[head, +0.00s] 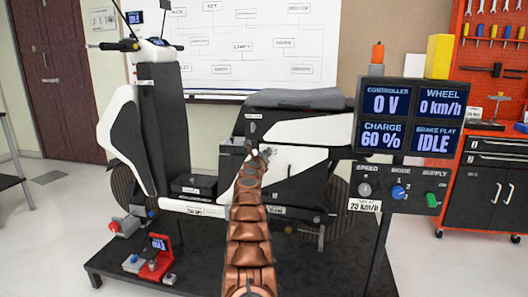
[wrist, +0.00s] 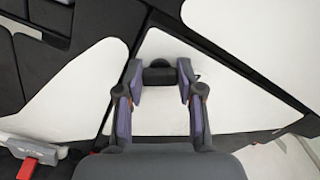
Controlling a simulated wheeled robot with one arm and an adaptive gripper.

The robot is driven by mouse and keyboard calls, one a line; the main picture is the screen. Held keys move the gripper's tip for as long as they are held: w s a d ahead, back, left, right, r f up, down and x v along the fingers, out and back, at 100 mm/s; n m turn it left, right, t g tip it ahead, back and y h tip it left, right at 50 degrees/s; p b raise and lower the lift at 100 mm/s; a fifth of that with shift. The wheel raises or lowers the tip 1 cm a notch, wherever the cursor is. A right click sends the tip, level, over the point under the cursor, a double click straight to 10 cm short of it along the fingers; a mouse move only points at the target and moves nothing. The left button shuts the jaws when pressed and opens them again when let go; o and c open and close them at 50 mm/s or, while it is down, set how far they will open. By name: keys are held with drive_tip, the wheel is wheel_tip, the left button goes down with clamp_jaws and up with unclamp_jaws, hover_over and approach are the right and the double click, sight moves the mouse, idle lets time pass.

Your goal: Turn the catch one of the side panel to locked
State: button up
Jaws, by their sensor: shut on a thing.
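My gripper (wrist: 160,76) reaches the scooter's side in the wrist view, its two fingers on either side of a small dark catch (wrist: 158,76). It is shut on this catch, at the upper edge of the white side panel (wrist: 158,118). In the head view the side panel (head: 300,159) is below the seat, and my gripper (head: 262,153) is at its upper left part. My copper-coloured arm hides part of the panel there. I cannot read from the frames whether the catch is turned to locked.
The scooter rig stands on a black platform (head: 190,284). A display panel (head: 410,118) with knobs below stands close on the right. A red-and-grey fixture (head: 150,262) is on the platform at front left. Open floor lies left and right.

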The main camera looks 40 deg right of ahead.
drive_tip(key=shift+f+n+p, duration=0.1)
drive_tip(key=shift+n+p, duration=3.65)
drive_tip(key=shift+n, duration=2.15)
drive_tip(key=shift+f, duration=0.1)
drive_tip(key=o, duration=1.2)
drive_tip(key=shift+c, duration=0.2)
drive_tip(key=shift+a, duration=0.2)
